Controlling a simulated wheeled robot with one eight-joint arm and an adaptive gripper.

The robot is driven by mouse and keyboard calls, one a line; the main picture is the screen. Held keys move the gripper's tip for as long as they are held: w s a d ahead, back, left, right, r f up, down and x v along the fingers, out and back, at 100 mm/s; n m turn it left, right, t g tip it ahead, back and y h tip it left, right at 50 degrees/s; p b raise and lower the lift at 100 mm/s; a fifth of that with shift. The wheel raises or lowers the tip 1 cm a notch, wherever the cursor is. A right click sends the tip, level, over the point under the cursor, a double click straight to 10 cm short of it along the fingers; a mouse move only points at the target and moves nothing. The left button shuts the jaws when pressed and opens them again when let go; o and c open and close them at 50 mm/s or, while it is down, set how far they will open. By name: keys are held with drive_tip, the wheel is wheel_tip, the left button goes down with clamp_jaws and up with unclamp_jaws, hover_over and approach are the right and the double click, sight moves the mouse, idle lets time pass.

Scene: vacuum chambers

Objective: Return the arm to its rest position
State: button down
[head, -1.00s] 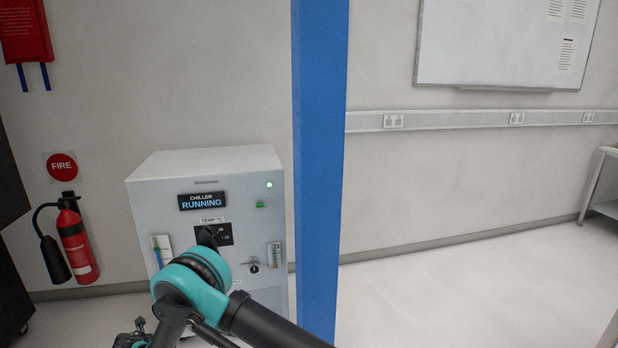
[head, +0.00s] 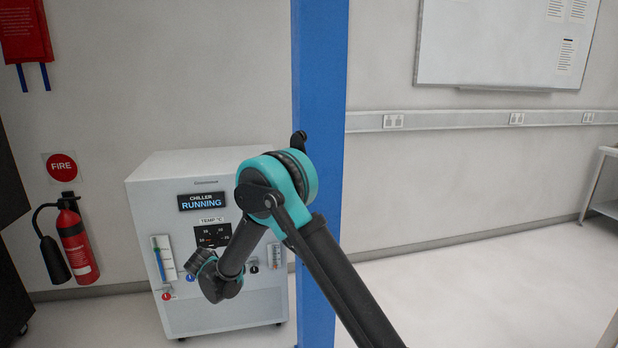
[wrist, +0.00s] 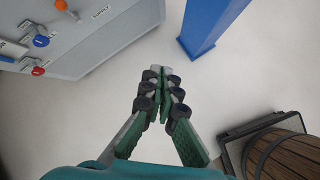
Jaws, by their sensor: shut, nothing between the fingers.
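My arm (head: 345,280) rises from the bottom of the head view, bends at a teal elbow joint (head: 275,190) and folds down to the left in front of the chiller (head: 225,310). The gripper's fingers cannot be made out in the head view. In the wrist view my gripper (wrist: 160,75) points over the pale floor (wrist: 150,40). Its fingertips are together with nothing between them. The chiller's front panel also shows at the upper left of the wrist view (wrist: 95,50), apart from the fingers.
A blue post (head: 318,90) stands right beside the chiller, behind my elbow. A wooden barrel (wrist: 285,155) on a dark base is at the wrist view's lower right. A fire extinguisher (head: 75,245) hangs left of the chiller. Floor at right (head: 470,290) is clear.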

drive_tip(key=s+d+r+m+g, duration=0.15)
drive_tip(key=d+r+m, duration=0.25)
drive_tip(key=d, duration=0.5)
drive_tip(key=s+d+r+m, duration=0.25)
drive_tip(key=d+m, duration=0.25)
drive_tip(key=d, duration=0.5)
drive_tip(key=s+d+r+m+g, duration=0.1)
drive_tip(key=d+r+m, duration=0.35)
drive_tip(key=d, duration=0.45)
drive_tip(key=s+d+m+y, duration=0.1)
drive_tip(key=s+d+m, duration=1.4)
drive_tip(key=s, duration=0.6)
drive_tip(key=d, duration=0.2)
drive_tip(key=shift+s+d+f+m+y, duration=0.2)
drive_tip(key=shift+d+f+m+y, duration=0.15)
drive_tip(key=shift+d+y, duration=0.05)
